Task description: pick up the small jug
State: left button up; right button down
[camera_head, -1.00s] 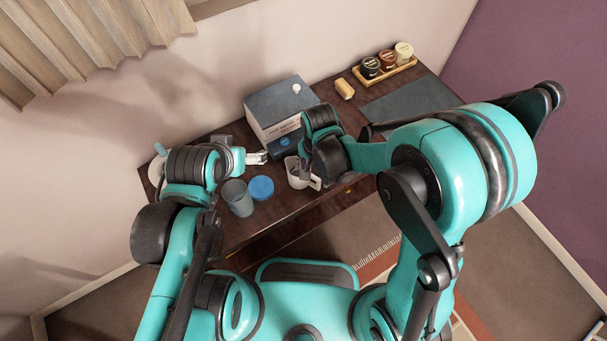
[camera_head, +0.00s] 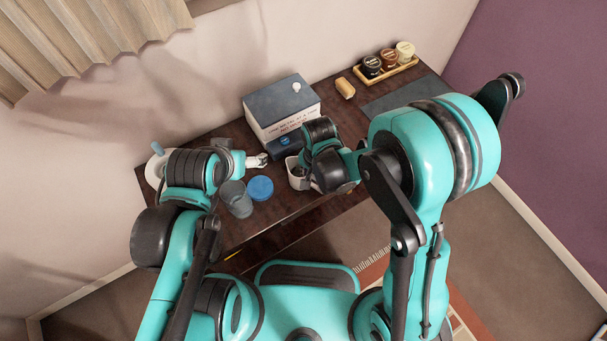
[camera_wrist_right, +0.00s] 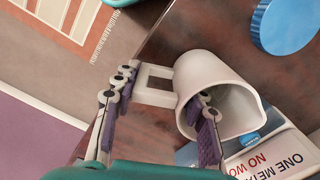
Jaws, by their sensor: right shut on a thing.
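The small jug (camera_wrist_right: 195,75) is off-white with a square handle (camera_wrist_right: 152,85). In the right wrist view its mouth faces the lower right of the picture. My right gripper (camera_wrist_right: 162,115) is shut on it: one finger is inside the mouth, the other is beyond the handle, so wall and handle lie between them. In the head view the jug (camera_head: 296,178) is partly hidden by my right gripper (camera_head: 318,172). I cannot tell whether it touches the table. My left gripper (camera_head: 257,161) is left of the jug; its jaw opening is too small to read.
A grey cup (camera_head: 236,198) and a blue disc (camera_head: 260,188) lie left of the jug on the dark table (camera_head: 290,205). A lettered box stack (camera_head: 280,108) stands close behind. A tray (camera_head: 388,72) with several jars and a tan object (camera_head: 345,88) are at the back right.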

jog(key=shift+r, duration=0.2)
jog(key=shift+r+p, duration=0.5)
jog(key=shift+r, duration=0.35)
jog(key=shift+s+d+r+p, duration=0.15)
jog(key=shift+r+p, duration=0.15)
jog(key=shift+r, duration=0.35)
jog(key=shift+w+d+r+p, duration=0.1)
jog(key=shift+r+p, duration=0.2)
jog(key=shift+r, duration=0.3)
jog(key=s+d+r+p, duration=0.1)
jog(key=s+d+r, duration=0.1)
jog(key=d, duration=0.3)
jog(key=s+d+r+p, duration=0.2)
jog(key=d+r, duration=0.2)
jog(key=d, duration=0.1)
jog(key=shift+s+r, duration=0.2)
jog(key=shift+s, duration=0.05)
jog(key=shift+d, duration=0.1)
dwell(0.8)
dwell(0.6)
